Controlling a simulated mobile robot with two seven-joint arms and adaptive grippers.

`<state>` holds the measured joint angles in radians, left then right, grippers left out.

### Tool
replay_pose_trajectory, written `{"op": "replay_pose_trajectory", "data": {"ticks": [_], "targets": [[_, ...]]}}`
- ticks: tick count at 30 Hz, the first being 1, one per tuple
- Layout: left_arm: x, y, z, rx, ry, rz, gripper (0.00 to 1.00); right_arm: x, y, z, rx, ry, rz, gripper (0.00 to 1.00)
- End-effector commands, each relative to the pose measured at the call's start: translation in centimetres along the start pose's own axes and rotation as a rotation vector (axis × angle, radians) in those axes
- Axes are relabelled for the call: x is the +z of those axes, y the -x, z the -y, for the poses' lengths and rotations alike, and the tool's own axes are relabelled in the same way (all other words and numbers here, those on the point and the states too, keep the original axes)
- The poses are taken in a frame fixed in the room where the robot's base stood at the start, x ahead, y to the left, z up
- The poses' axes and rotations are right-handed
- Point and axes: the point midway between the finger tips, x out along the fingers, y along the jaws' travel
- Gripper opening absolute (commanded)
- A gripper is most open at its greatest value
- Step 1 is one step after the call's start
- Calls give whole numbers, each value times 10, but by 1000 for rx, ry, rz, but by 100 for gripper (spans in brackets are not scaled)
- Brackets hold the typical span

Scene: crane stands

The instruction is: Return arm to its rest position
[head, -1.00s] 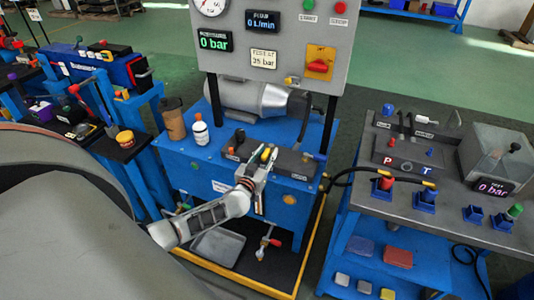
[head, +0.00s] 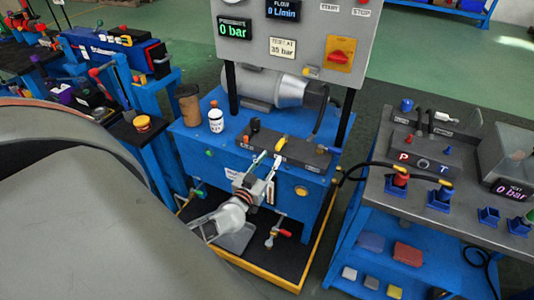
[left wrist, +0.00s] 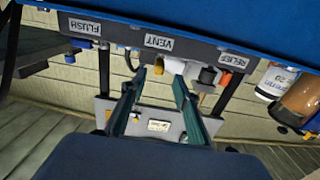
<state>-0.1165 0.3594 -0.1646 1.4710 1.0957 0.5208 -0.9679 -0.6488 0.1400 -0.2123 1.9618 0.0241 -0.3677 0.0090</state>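My left gripper (head: 271,162) is in front of the blue power unit (head: 190,155) in the head view, with its fingers pointing at the grey valve block (head: 310,157). Its two fingers are apart, and nothing shows between them. In the left wrist view, my left gripper (left wrist: 156,86) is also open, below the block's FLUSH, VENT and RELIEF labels. The yellow valve handle (left wrist: 158,66) is near the fingertips there; whether they touch cannot be told. My right gripper is not in view.
A white bottle (head: 215,121) and a brown bottle (head: 188,104) stand on the unit's left side. A grey gauge panel (head: 300,50) rises behind. A bench (head: 460,212) with hoses and blue sockets stands right. Green floor is open behind.

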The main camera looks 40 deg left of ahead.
Motion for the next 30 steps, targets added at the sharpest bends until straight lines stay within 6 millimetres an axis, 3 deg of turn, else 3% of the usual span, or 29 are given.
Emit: {"op": "replay_pose_trajectory", "data": {"ticks": [6, 24, 26, 30], "targets": [[0, 15, 0, 0, 0, 0, 31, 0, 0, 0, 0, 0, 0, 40], [0, 17, -1, 4, -1, 1, 31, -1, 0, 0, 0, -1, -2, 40], [2, 21, -8, 20, -3, 6, 31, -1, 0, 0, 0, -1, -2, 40], [14, 50, -50, 135, -17, 44, 31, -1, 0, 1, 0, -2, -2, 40]]}}
